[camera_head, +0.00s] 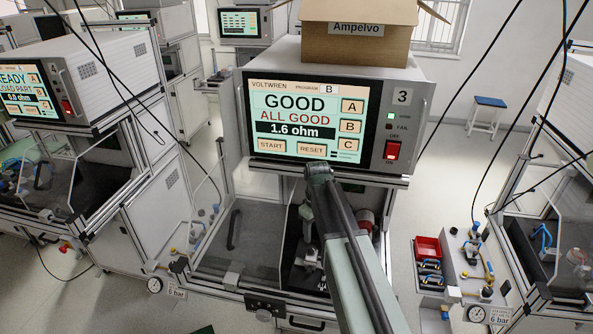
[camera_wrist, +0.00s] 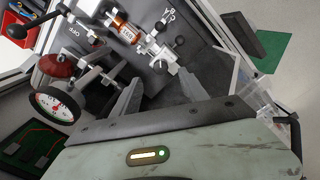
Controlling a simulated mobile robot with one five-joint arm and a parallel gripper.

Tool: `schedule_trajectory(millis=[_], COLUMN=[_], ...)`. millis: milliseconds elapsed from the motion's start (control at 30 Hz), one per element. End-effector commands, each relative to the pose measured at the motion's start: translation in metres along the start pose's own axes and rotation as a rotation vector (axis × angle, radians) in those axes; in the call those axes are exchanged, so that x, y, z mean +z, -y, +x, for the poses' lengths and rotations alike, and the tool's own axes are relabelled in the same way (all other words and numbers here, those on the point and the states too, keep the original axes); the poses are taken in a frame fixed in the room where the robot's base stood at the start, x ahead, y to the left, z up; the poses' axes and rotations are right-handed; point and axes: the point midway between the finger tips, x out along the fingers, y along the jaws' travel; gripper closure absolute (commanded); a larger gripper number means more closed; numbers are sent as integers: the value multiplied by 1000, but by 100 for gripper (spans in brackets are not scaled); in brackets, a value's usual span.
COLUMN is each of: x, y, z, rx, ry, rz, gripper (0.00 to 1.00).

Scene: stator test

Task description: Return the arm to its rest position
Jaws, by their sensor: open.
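My arm (camera_head: 345,245) rises from the bottom of the head view, and its upper joint stands in front of the tester's lower edge. I cannot make out my gripper in the head view. In the wrist view my gripper (camera_wrist: 160,93) shows two grey fingers spread apart, with nothing between them. A copper-coloured part with a label (camera_wrist: 125,29) sits beyond the fingers, apart from them, among clamps. The tester (camera_head: 410,125) shows GOOD, ALL GOOD and 1.6 ohm on its screen (camera_head: 309,116).
An open cardboard box (camera_head: 355,45) stands on the tester. A pressure gauge (camera_wrist: 56,104) and a red button (camera_wrist: 60,65) are close to the left of my gripper. A red bin (camera_head: 428,247) stands right of the bench. Neighbouring stations stand at both sides.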

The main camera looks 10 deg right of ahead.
Motion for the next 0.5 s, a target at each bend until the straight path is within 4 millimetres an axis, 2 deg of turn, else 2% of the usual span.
schedule_trajectory(millis=[67,167,300,400,500], x=[0,6,50,85,117], y=[-1,-2,18,37,56], z=[5,24,61,78,87], rx=[0,0,0,0,0], ry=[0,0,0,0,0], rz=[1,8,54,172,332], gripper=[49,49,49,49,49])
